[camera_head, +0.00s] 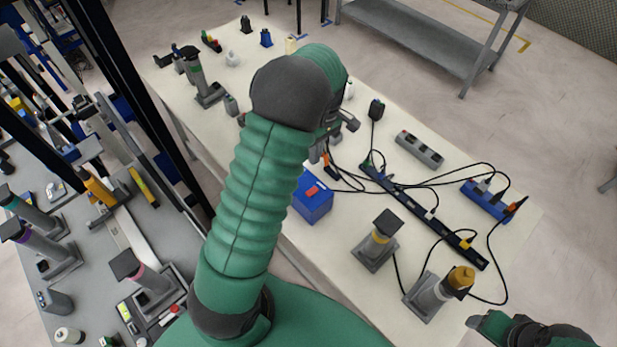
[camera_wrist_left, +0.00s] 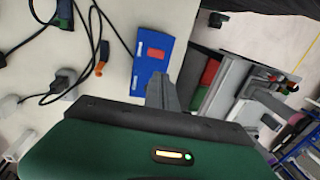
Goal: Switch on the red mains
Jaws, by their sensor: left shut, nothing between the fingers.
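A blue box (camera_head: 312,203) with a red switch (camera_head: 313,190) on its face sits at the near edge of the cream table. In the left wrist view the blue box (camera_wrist_left: 146,80) and its red switch (camera_wrist_left: 155,54) lie just beyond my fingertips. My left gripper (camera_head: 330,135) is mostly hidden behind my green forearm. In the wrist view its grey fingers (camera_wrist_left: 162,92) are closed together, empty, and overlap the box's lower right edge; contact cannot be told. Part of my right arm (camera_head: 535,330) shows at the lower right; its fingers are not clear.
A long black power strip (camera_head: 425,215), a grey strip (camera_head: 419,150) and a blue strip (camera_head: 486,201) lie right of the box with loose cables. Two upright tools in stands (camera_head: 376,243) (camera_head: 440,290) are near the front edge. A grey bench (camera_head: 60,310) is at left.

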